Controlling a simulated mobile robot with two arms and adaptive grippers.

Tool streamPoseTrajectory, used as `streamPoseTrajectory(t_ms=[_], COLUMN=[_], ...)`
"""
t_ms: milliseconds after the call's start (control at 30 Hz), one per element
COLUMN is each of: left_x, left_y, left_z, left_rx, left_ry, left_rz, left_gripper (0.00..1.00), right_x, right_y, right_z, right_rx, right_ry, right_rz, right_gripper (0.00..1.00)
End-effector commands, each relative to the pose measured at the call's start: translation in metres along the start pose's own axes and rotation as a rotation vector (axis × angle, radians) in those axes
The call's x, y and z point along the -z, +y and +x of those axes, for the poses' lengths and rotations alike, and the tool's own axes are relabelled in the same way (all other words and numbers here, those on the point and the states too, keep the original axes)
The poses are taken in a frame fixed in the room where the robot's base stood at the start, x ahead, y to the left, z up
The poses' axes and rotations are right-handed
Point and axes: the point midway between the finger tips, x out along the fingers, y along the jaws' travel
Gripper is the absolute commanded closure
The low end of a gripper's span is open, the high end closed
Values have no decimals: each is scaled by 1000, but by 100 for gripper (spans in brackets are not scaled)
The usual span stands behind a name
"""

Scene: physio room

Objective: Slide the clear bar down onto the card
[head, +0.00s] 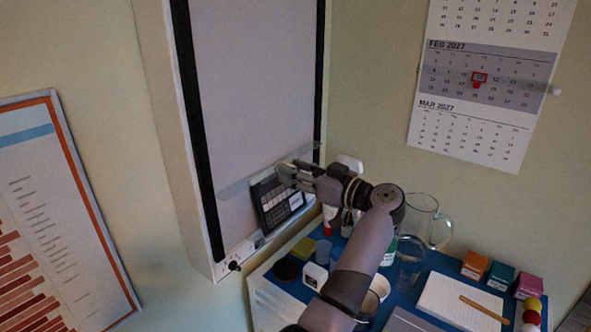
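The clear bar (236,189) shows as a thin pale strip running slantwise across the lower part of the tall panel (250,90), between its black side rails. The card (278,205) is dark with rows of pale marks and sits low on the panel, its upper edge close to the bar. My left gripper (285,174) is at the bar, just above the card's upper right part. Its fingertips overlap the bar in the picture, and I cannot tell whether they are closed on it. My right gripper is not in view.
A blue-topped table (428,265) below holds a glass jug (419,220), a clear glass (408,272), a notepad (455,300) with a pencil, small boxes (475,265) and several small items near the panel. A calendar (480,90) hangs at right, a framed chart (50,220) at left.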

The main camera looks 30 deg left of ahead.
Motion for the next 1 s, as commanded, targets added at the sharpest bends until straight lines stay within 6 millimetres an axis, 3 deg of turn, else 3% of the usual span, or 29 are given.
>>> streamPoseTrajectory(t_ms=[200,567,1000], left_x=[0,5,81], left_y=[0,0,0], left_z=[0,0,0], left_rx=[1,2,1], left_ry=[0,-1,-1], left_rz=[1,-1,-3], left_gripper=[47,47,47], right_x=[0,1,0], right_y=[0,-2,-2], right_z=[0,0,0], right_rx=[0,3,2], right_ry=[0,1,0], right_rz=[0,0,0], right_gripper=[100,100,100])
